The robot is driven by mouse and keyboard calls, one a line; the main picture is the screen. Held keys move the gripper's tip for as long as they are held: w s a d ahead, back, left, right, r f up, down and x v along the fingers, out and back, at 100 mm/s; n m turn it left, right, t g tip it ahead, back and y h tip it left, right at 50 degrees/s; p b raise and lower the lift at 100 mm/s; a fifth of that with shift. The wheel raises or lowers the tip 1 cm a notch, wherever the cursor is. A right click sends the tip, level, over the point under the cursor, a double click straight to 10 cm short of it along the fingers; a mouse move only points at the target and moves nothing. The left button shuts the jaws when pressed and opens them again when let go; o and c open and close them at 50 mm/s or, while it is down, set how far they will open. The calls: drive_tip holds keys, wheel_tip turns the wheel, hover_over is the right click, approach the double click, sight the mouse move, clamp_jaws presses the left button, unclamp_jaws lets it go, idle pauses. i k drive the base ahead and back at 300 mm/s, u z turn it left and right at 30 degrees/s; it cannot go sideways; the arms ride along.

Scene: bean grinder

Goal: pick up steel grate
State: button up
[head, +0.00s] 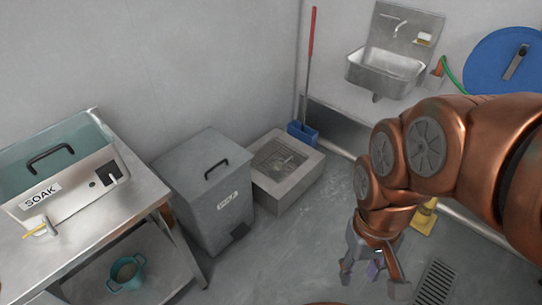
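A slotted dark grey steel grate (436,282) lies in the floor at the lower right of the head view. My gripper (372,277) points downward to the left of this grate, apart from it in the picture. Its fingers are spread open. A small purple patch shows between the fingers; I cannot tell whether it is part of the gripper or something behind it. A square floor basin (301,187) near the back wall has a darker metal piece inside, whose form is too small to make out.
A grey lidded bin (207,190) stands beside the basin. A steel table (150,190) at left holds a SOAK tank (60,195). A teal pot (125,285) sits below. Floor between bin and gripper is clear.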

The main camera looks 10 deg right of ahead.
sight(277, 156)
drive_tip(key=z, duration=0.25)
drive_tip(key=i, duration=1.4)
drive_tip(key=u, duration=0.65)
drive_tip(key=i, duration=0.6)
drive_tip(key=u, duration=0.35)
